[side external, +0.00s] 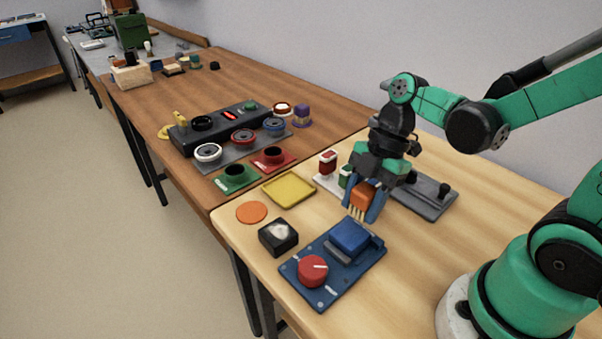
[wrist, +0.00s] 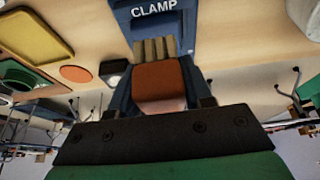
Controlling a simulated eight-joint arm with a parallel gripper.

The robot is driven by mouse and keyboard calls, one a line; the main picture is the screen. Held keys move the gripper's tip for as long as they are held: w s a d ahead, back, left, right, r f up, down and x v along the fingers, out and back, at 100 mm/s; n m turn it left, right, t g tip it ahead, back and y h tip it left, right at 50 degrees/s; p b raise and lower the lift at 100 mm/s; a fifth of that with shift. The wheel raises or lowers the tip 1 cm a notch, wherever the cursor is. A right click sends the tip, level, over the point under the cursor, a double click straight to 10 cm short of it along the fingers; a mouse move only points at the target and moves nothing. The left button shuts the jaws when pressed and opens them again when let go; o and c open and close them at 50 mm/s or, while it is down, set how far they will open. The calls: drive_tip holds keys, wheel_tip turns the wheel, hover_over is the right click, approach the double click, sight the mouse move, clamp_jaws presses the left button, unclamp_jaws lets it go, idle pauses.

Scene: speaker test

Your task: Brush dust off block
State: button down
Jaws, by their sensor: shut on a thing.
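My gripper (side external: 364,203) is shut on an orange brush (side external: 362,193) with pale bristles pointing down, held above the table just behind the blue clamp. In the wrist view the brush (wrist: 160,84) sits between the blue fingers of my gripper (wrist: 162,75). A black block (side external: 278,239) with a whitish dusty patch on top stands on the table, left of the clamp and apart from the brush. The block (wrist: 114,70) also shows at the left in the wrist view. The blue clamp (side external: 322,285) has a red knob (side external: 312,271) and a raised blue part (side external: 350,238).
A yellow tray (side external: 289,189) and an orange disc (side external: 251,212) lie behind the block. A grey plate with dark posts (side external: 428,199) is right of my gripper. Red and green items (side external: 327,163) stand behind it. The brown table (side external: 230,75) holds a dark speaker-like unit (side external: 225,125).

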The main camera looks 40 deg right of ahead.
drive_tip(key=shift+r, duration=2.5)
drive_tip(key=shift+w, duration=0.1)
